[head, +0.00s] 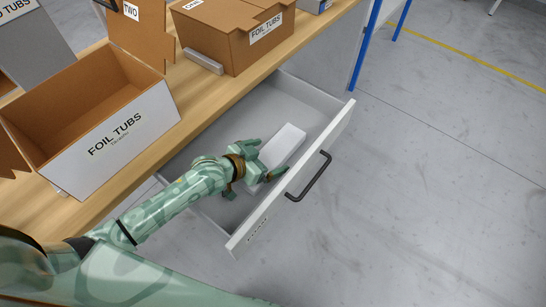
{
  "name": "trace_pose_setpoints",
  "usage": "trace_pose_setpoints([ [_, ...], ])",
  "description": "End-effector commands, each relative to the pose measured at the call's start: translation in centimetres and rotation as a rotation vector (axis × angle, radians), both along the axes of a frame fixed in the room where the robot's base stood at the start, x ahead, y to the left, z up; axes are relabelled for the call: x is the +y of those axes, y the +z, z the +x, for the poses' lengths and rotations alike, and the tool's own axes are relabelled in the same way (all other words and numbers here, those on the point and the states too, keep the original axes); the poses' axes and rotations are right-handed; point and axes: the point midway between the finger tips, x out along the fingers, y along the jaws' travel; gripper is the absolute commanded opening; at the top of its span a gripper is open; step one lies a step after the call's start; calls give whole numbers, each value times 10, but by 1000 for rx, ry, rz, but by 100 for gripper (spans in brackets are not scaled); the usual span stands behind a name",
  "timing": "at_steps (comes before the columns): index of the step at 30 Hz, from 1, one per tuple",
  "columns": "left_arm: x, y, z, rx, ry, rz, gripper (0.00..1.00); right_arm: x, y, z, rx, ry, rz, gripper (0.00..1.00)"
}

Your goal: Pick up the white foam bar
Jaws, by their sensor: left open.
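The white foam bar (287,142) lies in an open grey drawer (312,91) under the wooden worktop. My left gripper (265,158) reaches into the drawer from the left. It is open, with one finger on each side of the bar's near part. The near part of the bar is partly hidden by the gripper. I cannot tell whether the fingers touch it. My right gripper is not in view.
The drawer's front panel with a black handle (309,178) stands to the right of my gripper. Cardboard boxes marked "FOIL TUBS" (118,139) stand on the worktop (205,97). The grey floor (430,200) to the right is clear.

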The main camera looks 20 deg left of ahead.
Motion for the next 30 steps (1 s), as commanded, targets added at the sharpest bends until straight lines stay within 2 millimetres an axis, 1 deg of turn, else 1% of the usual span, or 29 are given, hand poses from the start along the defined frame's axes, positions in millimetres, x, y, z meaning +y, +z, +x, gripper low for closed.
trace_pose_setpoints([
  [1, -2, -4, 4, 0, 0, -1, 97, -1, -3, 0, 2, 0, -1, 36],
  [3, -3, -3, 6, 0, 0, 1, 97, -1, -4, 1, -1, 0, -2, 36],
  [8, -3, -2, 6, -2, 0, 1, 97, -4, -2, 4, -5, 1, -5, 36],
  [9, -3, -2, 6, -2, 0, 1, 94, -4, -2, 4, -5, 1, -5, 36],
  [11, -3, -2, 6, -2, 0, 1, 78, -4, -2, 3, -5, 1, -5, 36],
  [12, -3, -2, 6, -2, 0, 1, 67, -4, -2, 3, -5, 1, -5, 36],
  [15, -3, -2, 6, -1, 0, 2, 42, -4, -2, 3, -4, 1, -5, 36],
  [25, -3, -2, 5, 0, 0, 1, 42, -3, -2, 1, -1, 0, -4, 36],
  [28, -3, 4, 5, -1, 0, 2, 42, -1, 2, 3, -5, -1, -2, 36],
  [30, -3, 12, 6, -2, -1, 2, 42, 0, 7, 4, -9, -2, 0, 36],
])
